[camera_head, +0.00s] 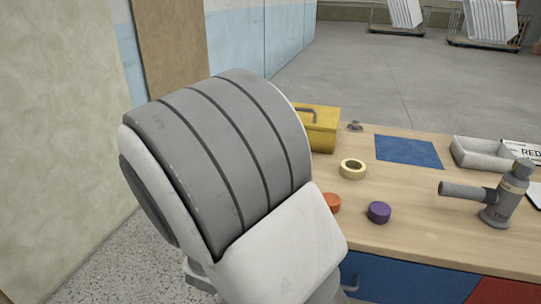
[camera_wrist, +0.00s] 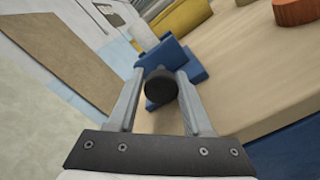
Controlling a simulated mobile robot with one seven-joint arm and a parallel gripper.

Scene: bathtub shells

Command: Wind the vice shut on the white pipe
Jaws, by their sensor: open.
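My gripper (camera_wrist: 160,74) shows in the wrist view with its two grey fingers apart. A round black knob (camera_wrist: 161,88) lies between the fingers, near their tips. I cannot tell whether either finger touches it. Blue blocky parts of what looks like the vice (camera_wrist: 188,64) show just behind the knob. In the head view my own arm fills the left and middle and hides the vice and my gripper. I cannot make out the white pipe for certain in either view.
A wall stands at the left.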

